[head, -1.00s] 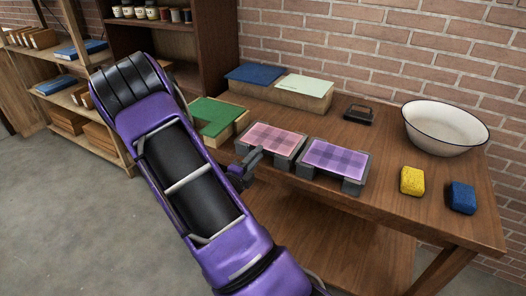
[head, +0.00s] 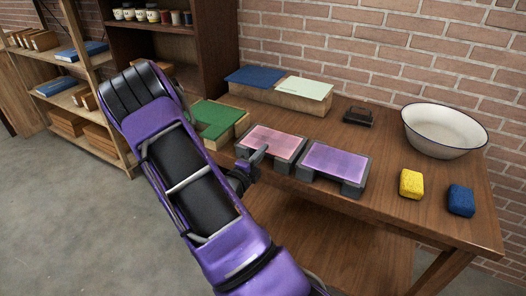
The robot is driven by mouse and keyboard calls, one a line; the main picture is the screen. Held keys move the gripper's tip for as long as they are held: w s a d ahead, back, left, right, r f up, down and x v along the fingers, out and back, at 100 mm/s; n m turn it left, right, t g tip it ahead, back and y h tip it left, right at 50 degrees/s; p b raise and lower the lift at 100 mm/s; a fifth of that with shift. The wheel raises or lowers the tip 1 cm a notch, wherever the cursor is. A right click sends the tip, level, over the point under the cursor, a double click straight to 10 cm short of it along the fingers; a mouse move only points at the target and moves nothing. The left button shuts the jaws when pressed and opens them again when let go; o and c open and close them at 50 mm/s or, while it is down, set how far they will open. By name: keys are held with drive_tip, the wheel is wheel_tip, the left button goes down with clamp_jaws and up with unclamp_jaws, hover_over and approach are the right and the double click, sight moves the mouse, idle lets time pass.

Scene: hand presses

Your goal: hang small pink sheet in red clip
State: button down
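A pink sheet (head: 277,138) lies flat on a grey press-like stand near the middle of the wooden table's front edge. My gripper (head: 260,154) is at the near side of this stand, with its finger over the front edge of the sheet in the picture. Whether it touches the sheet, and whether its fingers are open or shut, is too small to tell. A purple sheet (head: 336,160) lies on a second grey stand just to the right. No red clip can be made out in this view.
The table (head: 385,215) also holds a white basin (head: 443,130), a yellow sponge (head: 411,183), a blue sponge (head: 461,200) and a dark tool (head: 358,117). A green sheet (head: 212,115) lies on a block at left. Blue and pale green sheets lie on blocks behind.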

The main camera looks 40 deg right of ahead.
wheel_tip(320, 180, up, 3)
drive_tip(key=p, duration=0.2)
drive_tip(key=shift+r+p, duration=0.1)
drive_tip(key=shift+p, duration=0.3)
drive_tip(key=r+v, duration=0.2)
drive_tip(key=v, duration=2)
drive_tip(key=shift+r, duration=0.35)
idle(0.6)
